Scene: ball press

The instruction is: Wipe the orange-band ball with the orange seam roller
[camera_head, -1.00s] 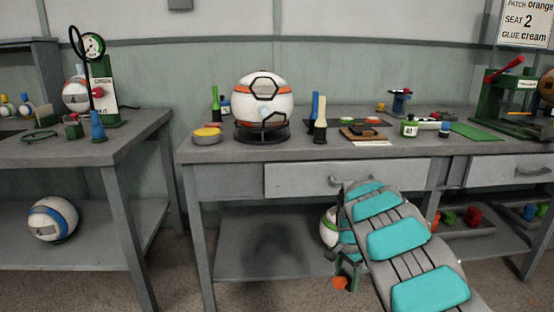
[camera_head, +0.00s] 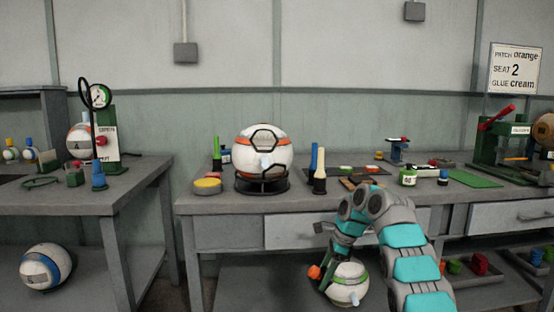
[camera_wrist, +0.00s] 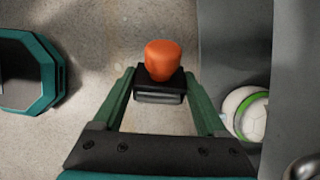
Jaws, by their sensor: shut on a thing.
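The white orange-band ball (camera_head: 262,152) with black patch outlines sits in a dark ring stand (camera_head: 262,184) on the middle bench. My gripper (camera_wrist: 160,84) is shut on the orange seam roller (camera_wrist: 163,58), which shows as a rounded orange head on a dark block between the green fingers. In the head view the roller (camera_head: 314,272) shows as a small orange spot, low in front of the middle bench and well below the ball. The roller and the ball are apart. The ball is not visible in the wrist view.
A green-band ball (camera_head: 347,283) is low beside my gripper. The middle bench (camera_head: 225,206) holds a yellow-topped tin (camera_head: 208,186), upright bottles (camera_head: 319,170) and small tools near the ball. A gauge stand (camera_head: 102,125) is on the left bench, a green press (camera_head: 495,140) at the right.

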